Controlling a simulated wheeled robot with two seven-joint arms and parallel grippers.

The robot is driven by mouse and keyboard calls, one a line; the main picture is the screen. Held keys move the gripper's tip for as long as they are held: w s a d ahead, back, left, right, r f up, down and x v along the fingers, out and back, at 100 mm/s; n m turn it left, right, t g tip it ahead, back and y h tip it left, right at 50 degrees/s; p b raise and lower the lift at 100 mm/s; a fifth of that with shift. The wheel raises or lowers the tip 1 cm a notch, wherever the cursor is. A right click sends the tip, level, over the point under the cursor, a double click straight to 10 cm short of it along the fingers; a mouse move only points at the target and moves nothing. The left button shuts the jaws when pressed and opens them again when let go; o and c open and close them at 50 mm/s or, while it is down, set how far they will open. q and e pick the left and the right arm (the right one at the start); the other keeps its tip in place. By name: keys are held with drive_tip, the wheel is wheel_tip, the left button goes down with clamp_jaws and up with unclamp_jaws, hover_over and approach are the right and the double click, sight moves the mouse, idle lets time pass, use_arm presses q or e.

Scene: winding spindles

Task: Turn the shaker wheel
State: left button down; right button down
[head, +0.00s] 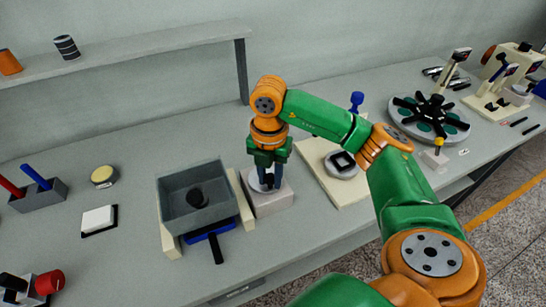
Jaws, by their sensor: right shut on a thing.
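The shaker has a grey open box (182,212) between cream rails, with a round dark piece (197,197) inside it. A pale block (270,204) stands just right of the box. My right gripper (266,182) points straight down over this block and is shut on a small part at its top. That part seems to be the shaker wheel, but the fingers mostly hide it. My left gripper is not in view.
A blue part with a black handle (216,249) sticks out in front of the box. A cream board with a round grey fixture (342,165) lies to the right, with a dark turntable (430,116) beyond. A white pad (98,220) and yellow-topped tin (104,176) lie left.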

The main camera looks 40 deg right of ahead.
sight(257, 186)
drive_tip(key=m, duration=0.2)
drive_tip(key=a+m, duration=0.1)
drive_tip(key=shift+w+m, duration=0.15)
drive_tip(key=shift+m, duration=0.25)
drive_tip(key=m, duration=0.2)
drive_tip(key=shift+w+a+m+p, duration=0.25)
drive_tip(key=shift+a+m+p, duration=0.05)
drive_tip(key=shift+p, duration=0.05)
drive_tip(key=shift+w+a+m+p, duration=0.1)
drive_tip(key=shift+w+m+p, duration=0.1)
drive_tip(key=shift+m, duration=0.75)
drive_tip(key=shift+w+a+m+p, duration=0.15)
drive_tip(key=shift+w+m, duration=0.05)
drive_tip(key=shift+m, duration=0.7)
drive_tip(key=shift+w+a+m+p, duration=0.1)
drive_tip(key=shift+w+m+p, duration=0.1)
drive_tip(key=shift+m, duration=0.75)
drive_tip(key=c, duration=0.6)
unclamp_jaws()
drive_tip(key=shift+w, duration=0.1)
